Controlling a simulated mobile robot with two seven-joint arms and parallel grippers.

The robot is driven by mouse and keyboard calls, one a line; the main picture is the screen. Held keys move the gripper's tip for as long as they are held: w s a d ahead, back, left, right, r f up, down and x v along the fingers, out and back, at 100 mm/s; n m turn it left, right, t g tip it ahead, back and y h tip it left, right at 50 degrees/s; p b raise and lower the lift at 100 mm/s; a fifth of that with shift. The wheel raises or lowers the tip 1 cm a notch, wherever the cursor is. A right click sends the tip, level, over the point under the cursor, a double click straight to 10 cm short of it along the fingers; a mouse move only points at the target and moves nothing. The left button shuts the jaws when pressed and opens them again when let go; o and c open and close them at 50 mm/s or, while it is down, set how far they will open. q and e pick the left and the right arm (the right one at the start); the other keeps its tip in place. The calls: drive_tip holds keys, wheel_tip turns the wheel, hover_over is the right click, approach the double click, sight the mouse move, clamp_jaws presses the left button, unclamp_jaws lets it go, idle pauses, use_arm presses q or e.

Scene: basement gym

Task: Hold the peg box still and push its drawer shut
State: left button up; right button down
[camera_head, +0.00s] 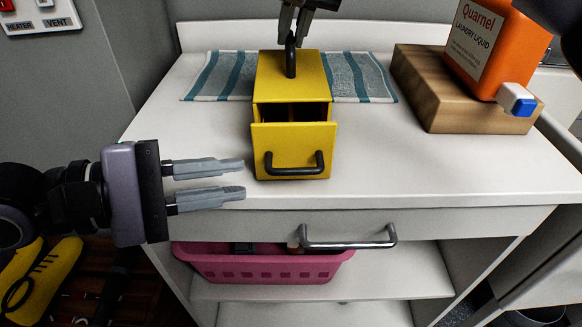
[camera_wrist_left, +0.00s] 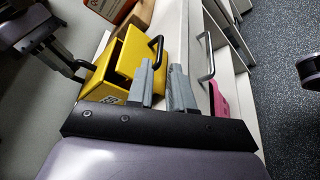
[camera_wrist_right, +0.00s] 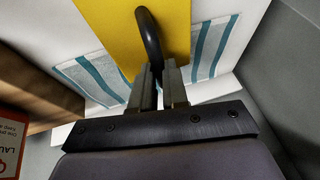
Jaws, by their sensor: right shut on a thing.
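The yellow peg box (camera_head: 278,76) stands on the white counter, partly on a striped towel. Its drawer (camera_head: 267,142) is pulled partly out toward the front, with a gap behind its front panel and a black handle (camera_head: 296,167) on it. My right gripper (camera_head: 293,32) is shut on the black peg handle (camera_wrist_right: 150,40) on top of the box. My left gripper (camera_head: 243,178) is open and empty, left of the drawer front and apart from it. In the left wrist view the drawer (camera_wrist_left: 139,57) shows beyond the left fingers.
A striped towel (camera_head: 222,76) lies under the back of the box. A wooden block (camera_head: 420,90) with an orange laundry bottle (camera_head: 490,50) stands at the right. The counter's own drawer has a metal handle (camera_head: 350,244); a pink basket (camera_head: 262,266) sits below.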

sight(291, 172)
use_arm(q)
drive_tip(key=shift+x, duration=4.35)
drive_tip(key=shift+c, duration=0.3)
clamp_jaws()
